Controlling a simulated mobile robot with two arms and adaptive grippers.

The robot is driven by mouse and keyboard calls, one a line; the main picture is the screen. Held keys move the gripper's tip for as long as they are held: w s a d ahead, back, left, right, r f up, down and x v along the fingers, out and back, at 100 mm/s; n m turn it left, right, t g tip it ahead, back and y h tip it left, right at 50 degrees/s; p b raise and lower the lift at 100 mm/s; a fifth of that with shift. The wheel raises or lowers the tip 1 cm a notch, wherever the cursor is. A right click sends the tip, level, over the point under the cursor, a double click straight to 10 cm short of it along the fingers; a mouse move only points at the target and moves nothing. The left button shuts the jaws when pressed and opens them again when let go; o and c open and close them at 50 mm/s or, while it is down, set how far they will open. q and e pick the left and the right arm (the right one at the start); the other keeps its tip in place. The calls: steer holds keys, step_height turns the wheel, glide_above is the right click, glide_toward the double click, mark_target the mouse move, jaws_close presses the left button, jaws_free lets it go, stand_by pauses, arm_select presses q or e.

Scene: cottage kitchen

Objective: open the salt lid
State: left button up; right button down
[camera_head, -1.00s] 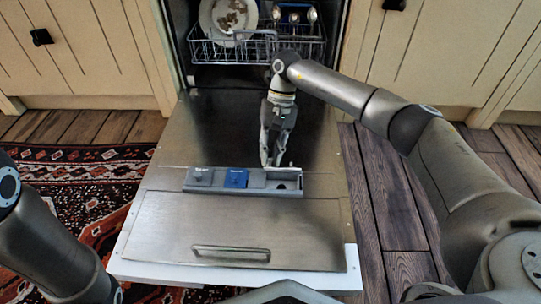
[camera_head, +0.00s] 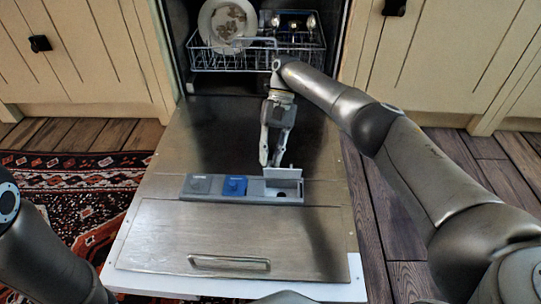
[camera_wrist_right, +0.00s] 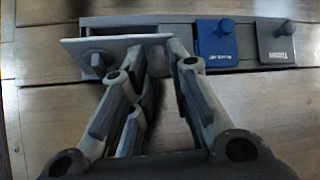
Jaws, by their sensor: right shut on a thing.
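The salt lid (camera_head: 284,172) is a light grey flap on the right compartment of the grey dispenser strip (camera_head: 243,198), on the lowered dishwasher door. The lid stands raised, and the dark compartment opening shows below it. In the right wrist view the lid (camera_wrist_right: 118,42) shows at the left with a round knob (camera_wrist_right: 98,58). My right gripper (camera_head: 270,164) is shut at the lid's edge; its fingertips (camera_wrist_right: 160,62) partly hide the contact. My left arm shows at the left edge, but its gripper is out of view.
The strip also has a blue lid (camera_head: 235,186) and a dark grey lid (camera_head: 198,185), both closed. A dish rack (camera_head: 255,58) with a plate stands behind. The door's handle (camera_head: 229,262) is at the front. The door surface around the strip is mostly clear.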

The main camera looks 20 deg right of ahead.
stand_by(0.4)
steer(key=c, duration=1.3)
jaws_free()
steer(key=shift+c, duration=0.2)
step_height(320, 180, up, 10)
